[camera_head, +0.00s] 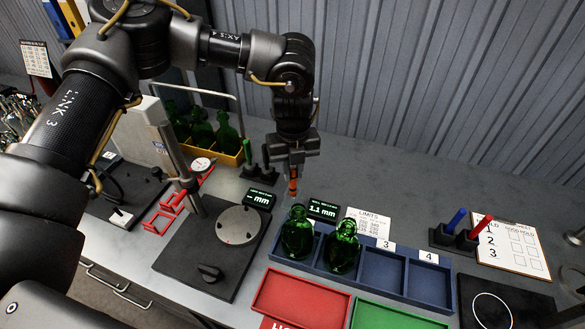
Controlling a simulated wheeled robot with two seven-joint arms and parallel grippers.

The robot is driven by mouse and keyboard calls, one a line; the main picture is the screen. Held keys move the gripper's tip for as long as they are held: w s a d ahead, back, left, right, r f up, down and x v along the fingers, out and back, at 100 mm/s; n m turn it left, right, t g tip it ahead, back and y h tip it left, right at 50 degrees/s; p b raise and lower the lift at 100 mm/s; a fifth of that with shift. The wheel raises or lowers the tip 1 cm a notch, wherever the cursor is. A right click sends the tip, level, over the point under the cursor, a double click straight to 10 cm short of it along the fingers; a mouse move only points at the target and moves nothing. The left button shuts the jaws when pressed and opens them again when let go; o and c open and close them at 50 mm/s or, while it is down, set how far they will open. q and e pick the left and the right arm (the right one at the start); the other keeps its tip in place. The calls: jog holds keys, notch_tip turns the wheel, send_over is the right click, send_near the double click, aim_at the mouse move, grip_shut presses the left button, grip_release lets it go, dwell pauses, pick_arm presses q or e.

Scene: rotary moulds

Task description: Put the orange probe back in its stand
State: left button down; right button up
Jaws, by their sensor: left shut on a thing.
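My left gripper (293,164) points down above the bench and is shut on the orange probe (293,188). The probe hangs upright below the fingers, near the two small displays; its upper part is hidden by the gripper. A black stand (255,175) with a green upright probe (247,151) is just left of and behind my gripper. My right gripper is not in view.
Two green bottles (343,250) stand in the numbered blue tray (425,283) below the probe. Displays (323,210) and a limits card (368,221) lie behind it. A turntable gauge (238,226) is left; a yellow crate (232,159) of bottles is behind. Pens (456,220) stand right.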

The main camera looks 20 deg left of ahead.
pick_arm(q)
jog(key=c, duration=1.3)
grip_release()
notch_tip(320, 180, up, 10)
jog(key=shift+b, duration=1.2)
jog(key=shift+r, duration=0.45)
